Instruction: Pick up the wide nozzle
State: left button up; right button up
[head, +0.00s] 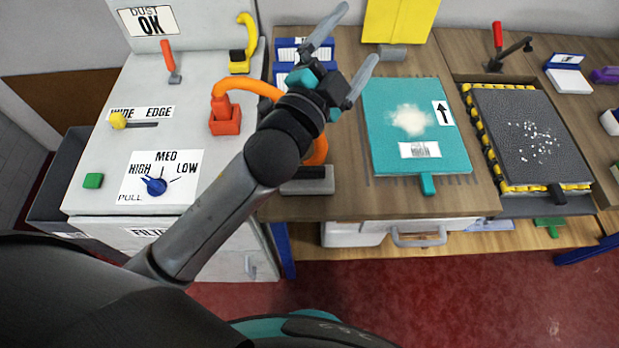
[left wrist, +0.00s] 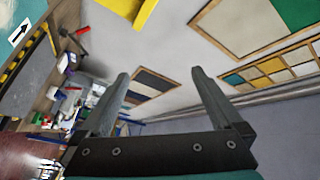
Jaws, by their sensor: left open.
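A wide grey block-shaped piece (head: 308,181), which looks like a nozzle, lies at the bench's front edge below the orange hose (head: 318,150). A smaller grey piece (head: 392,52) lies at the back of the bench below the yellow panel. I cannot tell for certain which is the wide nozzle. My left gripper (head: 359,34) is open and empty above the bench, left of the smaller piece and beyond the wide piece. In the left wrist view its two fingers (left wrist: 160,75) stand apart with nothing between them. My forearm hides part of the hose. My right gripper is not in view.
A white machine (head: 100,180) with a blue dial (head: 154,186) and yellow levers stands left. A teal mat (head: 385,150) with white powder lies right of my gripper. A dark mat (head: 500,110) in a yellow-edged tray is farther right. Blue boxes (head: 285,55) stand behind my wrist.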

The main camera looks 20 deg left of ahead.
pick_arm(q)
jog(key=s+d+r+m+g+h, duration=0.1)
jog(key=s+d+r+m+h, duration=0.1)
jog(key=d+r+m+h, duration=0.6)
jog(key=s+d+f+m+g+h, duration=0.2)
jog(key=s+d+m+g+h, duration=0.55)
jog(key=m+g, duration=0.75)
jog(key=m+g+y, duration=0.3)
jog(key=m+y, duration=1.1)
jog(key=y, duration=0.7)
send_over(307, 168)
notch_tip(307, 168, down, 19)
jog(key=f, duration=0.9)
jog(key=shift+a+f, duration=0.25)
jog(key=shift+d+f, duration=0.15)
jog(key=shift+f, duration=1.25)
jog(key=shift+d+f, duration=0.1)
jog(key=shift+f, duration=1.25)
